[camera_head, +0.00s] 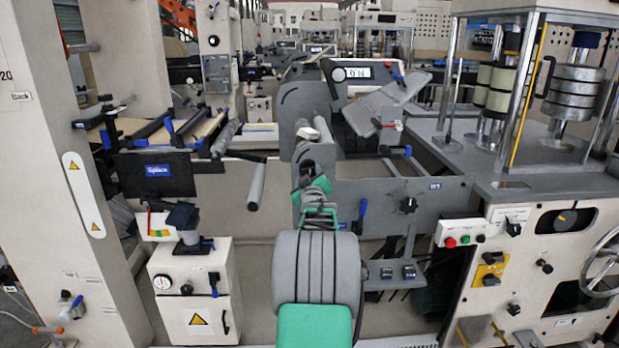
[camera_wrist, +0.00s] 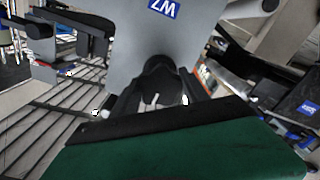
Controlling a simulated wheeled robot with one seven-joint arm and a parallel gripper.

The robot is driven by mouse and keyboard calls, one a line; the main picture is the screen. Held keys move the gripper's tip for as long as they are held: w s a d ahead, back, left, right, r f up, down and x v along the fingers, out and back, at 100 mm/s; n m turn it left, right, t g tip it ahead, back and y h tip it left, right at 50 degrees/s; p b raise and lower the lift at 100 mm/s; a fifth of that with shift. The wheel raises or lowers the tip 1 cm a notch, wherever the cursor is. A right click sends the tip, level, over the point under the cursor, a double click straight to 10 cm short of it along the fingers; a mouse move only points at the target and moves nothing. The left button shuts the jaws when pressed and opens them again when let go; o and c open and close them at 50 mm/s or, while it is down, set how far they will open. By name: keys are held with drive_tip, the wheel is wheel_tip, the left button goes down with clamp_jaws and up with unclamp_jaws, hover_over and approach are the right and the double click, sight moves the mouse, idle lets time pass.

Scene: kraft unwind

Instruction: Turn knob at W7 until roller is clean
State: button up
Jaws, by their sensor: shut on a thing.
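In the wrist view, a blue W7 label (camera_wrist: 164,7) sits at the top of a grey panel (camera_wrist: 112,35). A dark rounded knob (camera_wrist: 160,68) stands below the label. My gripper (camera_wrist: 157,101) is shut on this knob, its fingertips partly lost in the dark. In the head view, my green and grey arm reaches forward to my gripper (camera_head: 309,168) beside the upright grey plate; the arm covers the knob there. Grey rollers (camera_head: 256,187) show left of my gripper. I cannot tell which roller belongs to W7 or how clean it is.
Another black knob (camera_head: 408,205) is on a grey side panel to the right, below a blue label (camera_head: 435,185). A white control cabinet (camera_head: 195,290) stands lower left. A machine with a handwheel (camera_head: 603,262) stands at right. A display (camera_head: 360,73) is behind.

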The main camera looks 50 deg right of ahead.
drive_tip(key=m+b, duration=0.2)
drive_tip(key=m, duration=0.2)
drive_tip(key=m+b, duration=0.1)
drive_tip(key=m, duration=0.2)
drive_tip(key=shift+f+b, duration=0.15)
drive_tip(key=shift+b, duration=0.15)
drive_tip(key=shift+m+b, duration=0.3)
drive_tip(key=shift+m, duration=0.9)
drive_tip(key=m+b, duration=0.1)
drive_tip(key=m, duration=0.2)
drive_tip(key=shift+m+b, duration=0.35)
drive_tip(key=shift+m, duration=0.65)
drive_tip(key=o, duration=1.4)
drive_tip(key=shift+s+a, duration=0.1)
drive_tip(key=b+v, duration=0.5)
drive_tip(key=v, duration=0.1)
drive_tip(key=shift+s+a, duration=0.3)
